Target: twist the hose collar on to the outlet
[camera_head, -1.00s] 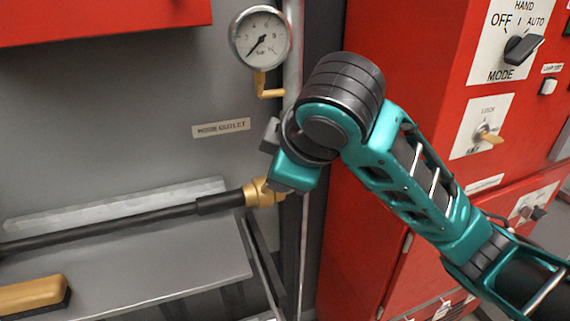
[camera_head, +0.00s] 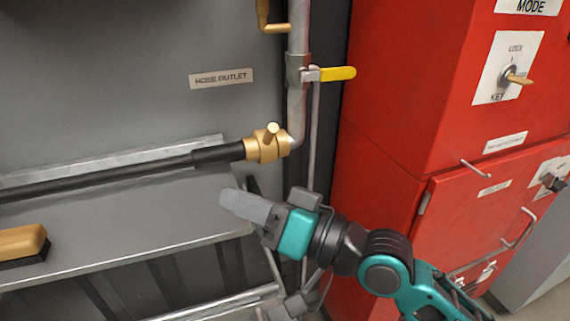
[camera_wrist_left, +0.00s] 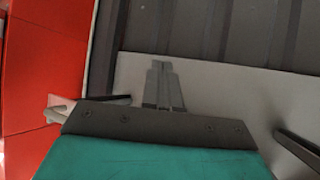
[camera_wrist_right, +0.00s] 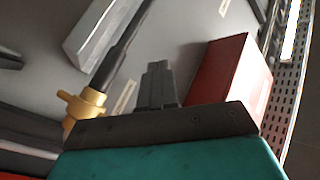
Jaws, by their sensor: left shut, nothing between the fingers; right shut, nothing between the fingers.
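The brass hose collar (camera_head: 266,148), with a short lug on top, sits at the end of the black hose (camera_head: 218,154). It meets the lower end of the grey outlet pipe (camera_head: 297,125), with no clear gap visible; whether it is threaded on I cannot tell. My right gripper (camera_head: 240,205) is shut and empty below the collar, apart from it. In the right wrist view the collar (camera_wrist_right: 82,105) is left of the shut fingers (camera_wrist_right: 157,80). My left gripper (camera_wrist_left: 161,80) is shut and empty in the left wrist view, before a grey surface.
A yellow-handled valve (camera_head: 335,74) is on the pipe above the collar. A grey shelf (camera_head: 130,225) lies below the hose, with a wooden-backed brush (camera_head: 22,243) at left. The red cabinet (camera_head: 385,110) stands close on the right.

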